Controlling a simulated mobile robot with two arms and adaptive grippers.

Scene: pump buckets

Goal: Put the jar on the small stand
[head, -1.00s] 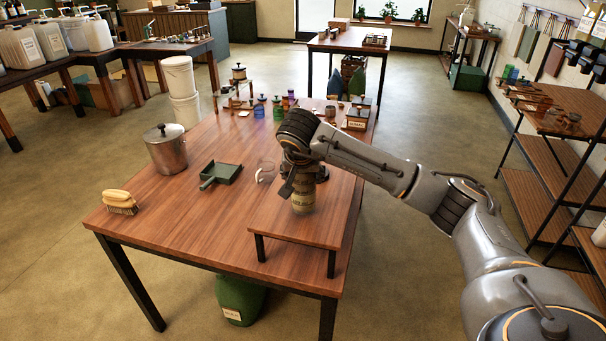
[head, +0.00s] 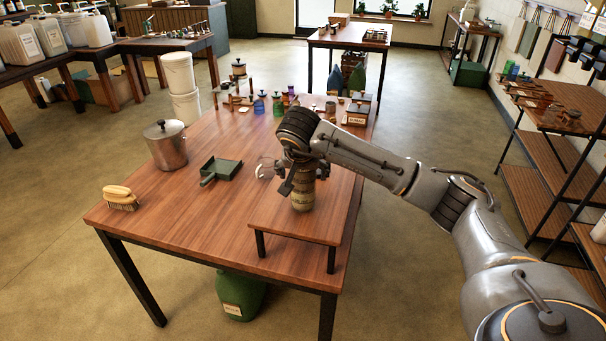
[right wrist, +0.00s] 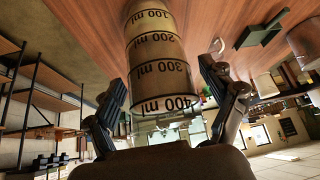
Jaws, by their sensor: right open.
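The jar (head: 302,195) is a tan cylinder with dark bands. It stands upright on the small stand (head: 270,222), a low wooden platform with black legs at the table's near right corner. In the right wrist view the jar (right wrist: 158,60) shows ml markings and sits between the two fingers. My right gripper (head: 296,176) is over the jar's upper part with its fingers spread on both sides, apart from it. The jar's top is hidden by the gripper. My left gripper is not in view.
A green dustpan (head: 221,168), a metal pot (head: 167,146) and a brush (head: 120,198) are further left. Several small jars stand at the table's back.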

